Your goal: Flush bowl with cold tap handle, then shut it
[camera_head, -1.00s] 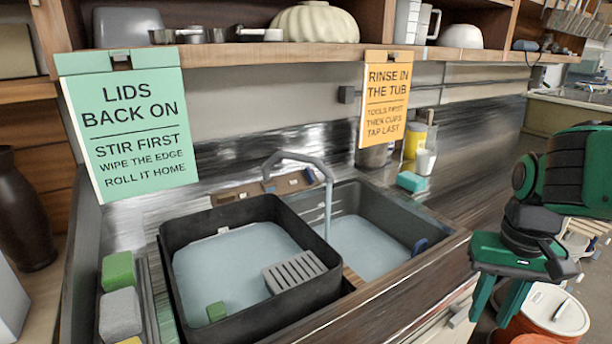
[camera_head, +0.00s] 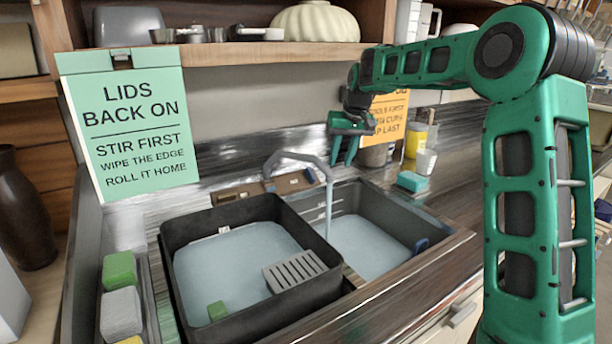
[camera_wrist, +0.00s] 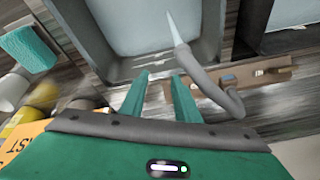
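The grey bent tap (camera_head: 300,158) stands behind the sink, and it also shows in the wrist view (camera_wrist: 212,88). A pale blue stream (camera_head: 328,208) hangs from its spout into the right basin (camera_head: 405,222), which holds bluish water. Small fittings sit on the brown block (camera_head: 290,183) at the tap's foot; a bluish one (camera_wrist: 229,78) shows in the wrist view. I cannot tell which is the cold handle or how it is turned. My green gripper (camera_head: 342,162) is above and behind the right basin, fingers pointing down. In the wrist view my gripper (camera_wrist: 161,76) is open and empty, beside the tap.
A black tub (camera_head: 250,205) with water, a grey grate (camera_head: 295,271) and a green block stands in the left basin. A teal sponge (camera_head: 411,181), white cup (camera_head: 426,161) and yellow container (camera_head: 415,140) are right of the tap. A shelf (camera_head: 250,54) hangs above.

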